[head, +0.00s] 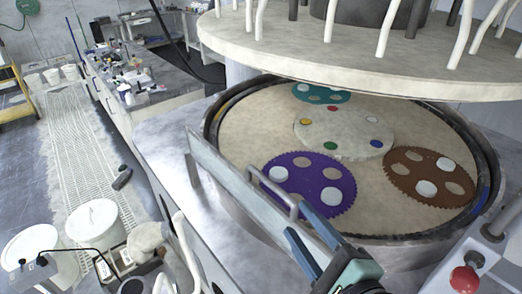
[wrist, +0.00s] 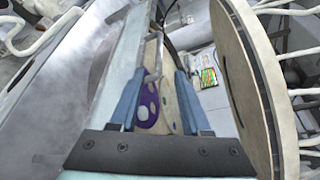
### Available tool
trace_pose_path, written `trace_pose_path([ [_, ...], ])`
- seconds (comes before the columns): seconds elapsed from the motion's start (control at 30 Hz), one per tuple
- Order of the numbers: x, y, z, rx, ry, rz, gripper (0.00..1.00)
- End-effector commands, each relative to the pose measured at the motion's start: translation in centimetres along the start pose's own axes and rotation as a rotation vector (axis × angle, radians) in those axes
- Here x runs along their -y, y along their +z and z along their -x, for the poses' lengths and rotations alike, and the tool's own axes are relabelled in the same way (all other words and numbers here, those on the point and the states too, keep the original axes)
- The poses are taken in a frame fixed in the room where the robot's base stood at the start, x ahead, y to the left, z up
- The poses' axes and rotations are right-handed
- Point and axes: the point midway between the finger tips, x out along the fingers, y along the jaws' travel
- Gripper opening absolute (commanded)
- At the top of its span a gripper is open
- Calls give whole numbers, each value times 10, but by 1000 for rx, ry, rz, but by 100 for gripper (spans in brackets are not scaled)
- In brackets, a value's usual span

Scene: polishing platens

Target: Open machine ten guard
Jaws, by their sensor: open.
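The guard (head: 222,170) is a long grey panel standing upright along the front edge of the round polishing machine. A bar handle (head: 272,188) is fixed to its inner side. My gripper (head: 300,220) has blue fingers and is open at the near end of the handle, beside the panel's top edge. In the wrist view, my gripper (wrist: 160,70) has its fingers apart, with a thin grey bar, apparently the handle (wrist: 150,77), showing between them. I cannot tell whether either finger touches it. The guard panel (wrist: 128,55) runs along the left finger there.
The lower platen (head: 255,120) carries purple (head: 310,200), brown (head: 405,165) and teal (head: 315,97) toothed discs. The upper platen (head: 300,48) hangs above with white hoses. A red button (head: 465,279) is at lower right. White buckets (head: 92,222) stand at left.

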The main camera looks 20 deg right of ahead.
Motion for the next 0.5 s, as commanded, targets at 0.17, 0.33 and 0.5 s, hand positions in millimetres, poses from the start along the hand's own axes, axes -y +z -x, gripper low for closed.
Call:
trace_pose_path([
  [0.17,0,-1,-7,0,8,-28,47],
  [0.33,1,0,-36,1,9,-26,47],
  [0.5,1,1,-73,0,8,-24,47],
])
